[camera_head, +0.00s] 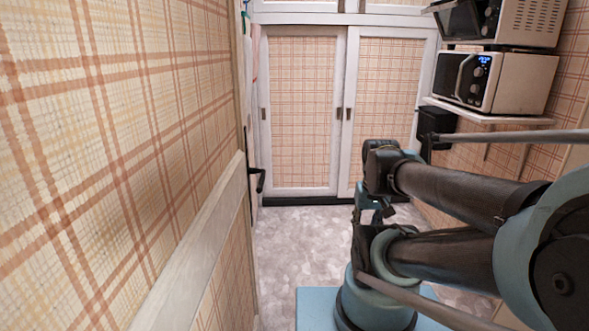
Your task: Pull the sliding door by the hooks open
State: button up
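A white-framed sliding door with a plaid panel (303,112) stands at the far end of the room, on the left of a pair. It looks shut, beside a matching right door panel (386,98). Small dark recessed handles sit on the frames, one at the left door's left edge (264,113) and others where the doors meet (339,114). Small coloured things (246,14) hang at the left wall's far end; the hooks themselves are too small to make out. My gripper (371,212) seems to be the dark end by my folded arm, well short of the doors; its fingers are unclear.
A plaid wall (110,130) with a white rail runs close on the left, with a black lever handle (259,181) at its far end. Two microwaves (494,82) stand stacked on the right, the lower on a white shelf (490,112). The grey floor (295,235) before the doors is clear.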

aim_at(300, 80)
jog(key=z, duration=0.15)
jog(key=i, duration=1.8)
jog(key=z, duration=0.2)
